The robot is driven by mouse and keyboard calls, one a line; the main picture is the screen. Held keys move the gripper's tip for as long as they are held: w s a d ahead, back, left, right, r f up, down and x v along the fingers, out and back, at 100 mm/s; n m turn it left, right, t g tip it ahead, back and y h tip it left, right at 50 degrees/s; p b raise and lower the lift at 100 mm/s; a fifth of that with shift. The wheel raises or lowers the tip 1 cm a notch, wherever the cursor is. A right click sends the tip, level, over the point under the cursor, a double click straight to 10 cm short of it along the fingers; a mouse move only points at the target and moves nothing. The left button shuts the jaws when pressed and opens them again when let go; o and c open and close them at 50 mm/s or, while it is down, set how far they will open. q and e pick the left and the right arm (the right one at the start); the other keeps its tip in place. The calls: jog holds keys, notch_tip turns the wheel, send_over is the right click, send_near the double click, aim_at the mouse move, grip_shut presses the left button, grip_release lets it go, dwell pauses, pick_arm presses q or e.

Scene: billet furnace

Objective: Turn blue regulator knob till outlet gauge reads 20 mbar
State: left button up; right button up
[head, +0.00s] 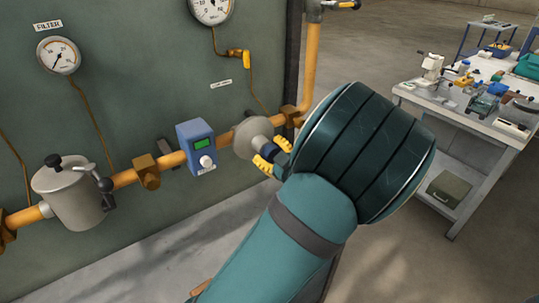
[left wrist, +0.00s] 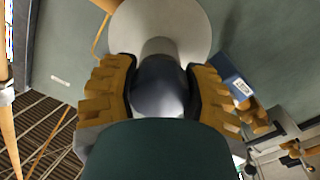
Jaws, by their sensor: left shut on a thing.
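The regulator on the yellow pipe shows a round grey body (head: 252,138) in the head view. It also shows as a pale disc (left wrist: 188,22) in the left wrist view. Its dark blue knob (left wrist: 160,88) sits between the yellow fingers of my left gripper (left wrist: 160,90), which is shut on it. In the head view my left gripper (head: 270,160) and forearm hide most of the knob. A round gauge (head: 212,9) at the top is cut off by the picture edge; its reading is too small to tell. My right gripper is not in view.
A gauge (head: 58,55) labelled FILTER hangs left, above a grey filter canister (head: 72,193). A blue box with a green display (head: 196,147) sits on the pipe close to the regulator. A cluttered workbench (head: 470,120) stands at right, with open floor before it.

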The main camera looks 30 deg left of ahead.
pick_arm(q)
jog(key=shift+f+n, duration=0.1)
jog(key=shift+n, duration=0.5)
jog(key=shift+d+b, duration=0.1)
jog(key=shift+b, duration=0.25)
jog(key=o, duration=1.2)
jog(key=v, duration=1.2)
jog(key=shift+s, duration=0.1)
